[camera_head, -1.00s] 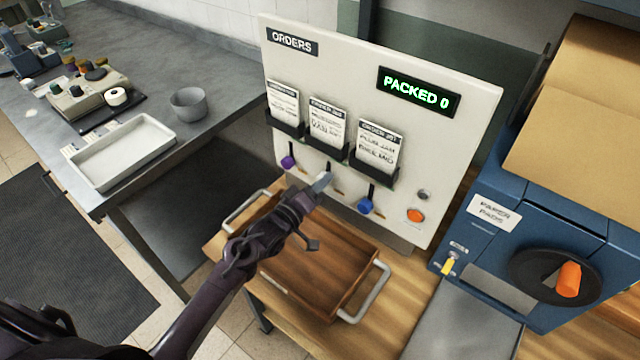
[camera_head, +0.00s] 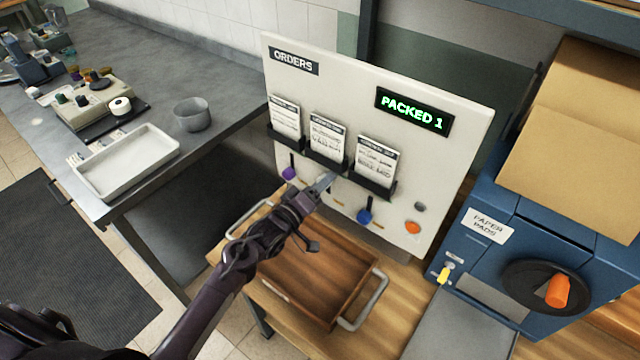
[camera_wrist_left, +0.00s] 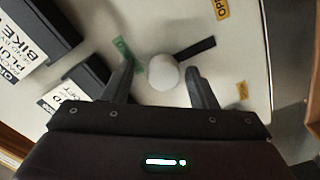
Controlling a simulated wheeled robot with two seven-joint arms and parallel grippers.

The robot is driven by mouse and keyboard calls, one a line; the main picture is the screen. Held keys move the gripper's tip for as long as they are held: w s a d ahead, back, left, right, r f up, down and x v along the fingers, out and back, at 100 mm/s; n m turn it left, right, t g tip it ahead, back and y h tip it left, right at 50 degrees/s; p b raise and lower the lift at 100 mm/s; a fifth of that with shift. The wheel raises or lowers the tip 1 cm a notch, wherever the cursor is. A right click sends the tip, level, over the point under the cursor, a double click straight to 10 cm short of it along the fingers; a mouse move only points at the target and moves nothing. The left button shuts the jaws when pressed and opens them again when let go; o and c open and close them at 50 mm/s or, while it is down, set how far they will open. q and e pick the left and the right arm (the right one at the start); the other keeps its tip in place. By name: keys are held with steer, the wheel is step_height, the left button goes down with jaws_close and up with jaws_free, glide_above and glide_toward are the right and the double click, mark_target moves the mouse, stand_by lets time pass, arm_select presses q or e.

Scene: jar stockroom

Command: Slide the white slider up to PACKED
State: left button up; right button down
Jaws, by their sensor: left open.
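The white slider knob (camera_wrist_left: 163,73) shows in the left wrist view at one end of its black slot (camera_wrist_left: 197,47), beside a green label (camera_wrist_left: 126,55). My left gripper (camera_wrist_left: 160,76) is open, with one finger on each side of the knob. Whether the fingers touch it I cannot tell. In the head view my left gripper (camera_head: 325,182) is at the middle slider of the white orders board (camera_head: 335,80) and hides the white knob. The board's display (camera_head: 413,110) reads PACKED 1.
A purple knob (camera_head: 289,173) and a blue knob (camera_head: 365,216) flank the middle slot. Order cards in black holders hang just above. A wooden tray (camera_head: 318,318) with metal handles lies below my arm. A blue paper-pads machine (camera_head: 478,268) stands at right.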

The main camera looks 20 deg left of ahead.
arm_select(q)
steer(key=b+v, duration=0.2)
steer(key=v, duration=0.5)
steer(key=shift+s, duration=0.35)
steer(key=shift+a+r, duration=0.1)
